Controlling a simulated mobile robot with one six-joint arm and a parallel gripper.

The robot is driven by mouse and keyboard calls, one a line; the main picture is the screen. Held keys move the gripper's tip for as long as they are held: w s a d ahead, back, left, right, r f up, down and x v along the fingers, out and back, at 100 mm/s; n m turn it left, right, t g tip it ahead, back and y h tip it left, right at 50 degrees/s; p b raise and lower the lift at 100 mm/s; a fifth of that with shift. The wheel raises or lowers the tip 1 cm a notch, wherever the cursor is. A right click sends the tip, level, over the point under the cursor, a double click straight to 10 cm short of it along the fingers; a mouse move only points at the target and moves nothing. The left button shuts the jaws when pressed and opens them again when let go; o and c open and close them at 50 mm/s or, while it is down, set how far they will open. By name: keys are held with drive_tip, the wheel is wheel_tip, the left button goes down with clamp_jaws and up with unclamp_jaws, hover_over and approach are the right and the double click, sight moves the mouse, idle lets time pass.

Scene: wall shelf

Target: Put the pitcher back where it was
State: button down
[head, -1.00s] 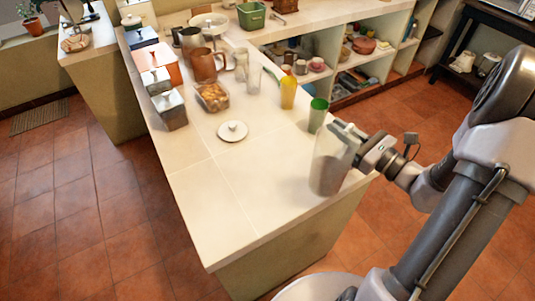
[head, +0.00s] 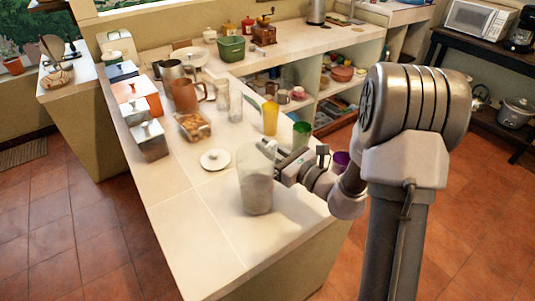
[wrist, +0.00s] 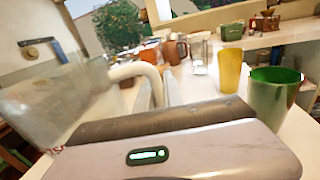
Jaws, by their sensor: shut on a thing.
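The clear pitcher (head: 256,182) is upright over the near part of the counter in the head view. Whether its base touches the counter I cannot tell. My gripper (head: 283,164) comes from the right and is shut on the pitcher's handle. In the wrist view the pitcher (wrist: 60,105) fills the left side, tilted in the picture, with its pale handle (wrist: 135,72) running toward my gripper (wrist: 155,95). The fingertips are partly hidden.
A green cup (head: 301,134), a yellow cup (head: 270,118) and a purple cup (head: 341,161) stand near my gripper. A white lid (head: 215,159) lies left of the pitcher. Canisters, a nut box (head: 194,126) and a brown jug (head: 186,95) stand behind. The front counter (head: 200,235) is clear.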

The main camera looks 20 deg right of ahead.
drive_tip(key=shift+f, duration=0.5)
drive_tip(key=shift+f, duration=0.2)
drive_tip(key=c, duration=1.5)
unclamp_jaws()
drive_tip(key=p+v, duration=0.2)
drive_tip(key=v, duration=1)
drive_tip(key=shift+r, duration=0.2)
drive_tip(key=shift+s, duration=0.1)
